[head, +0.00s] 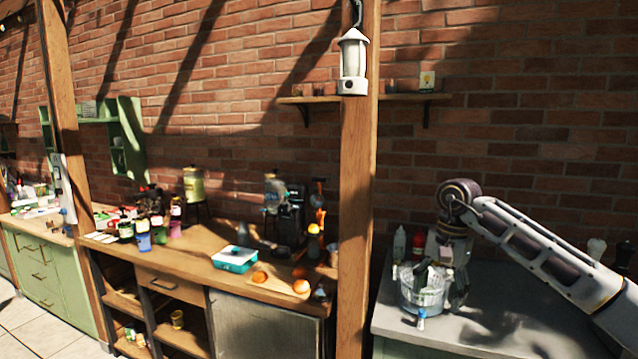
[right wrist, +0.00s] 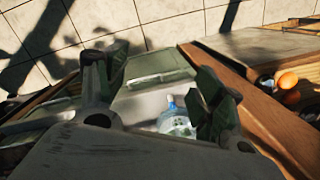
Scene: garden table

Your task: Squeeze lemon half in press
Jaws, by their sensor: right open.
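My right gripper (head: 440,279) is open, pointing down at the clear round container (head: 418,297) on the grey counter at the right. In the right wrist view its dark green fingers stand apart (right wrist: 162,72), with the container and a blue-capped bottle (right wrist: 170,104) showing beyond them. I cannot tell whether the fingers reach inside the container rim. A dark upright device (head: 290,218), possibly the press, stands on the wooden counter. A small yellow round thing (head: 313,229) is beside it; I cannot tell if it is a lemon half. My left gripper is out of view.
Oranges (head: 300,286) lie on a board by a teal box (head: 235,259) on the wooden counter. A wooden post (head: 357,200) rises between the counters. Squeeze bottles (head: 399,245) stand behind the container. The grey counter's front right (head: 480,335) is clear.

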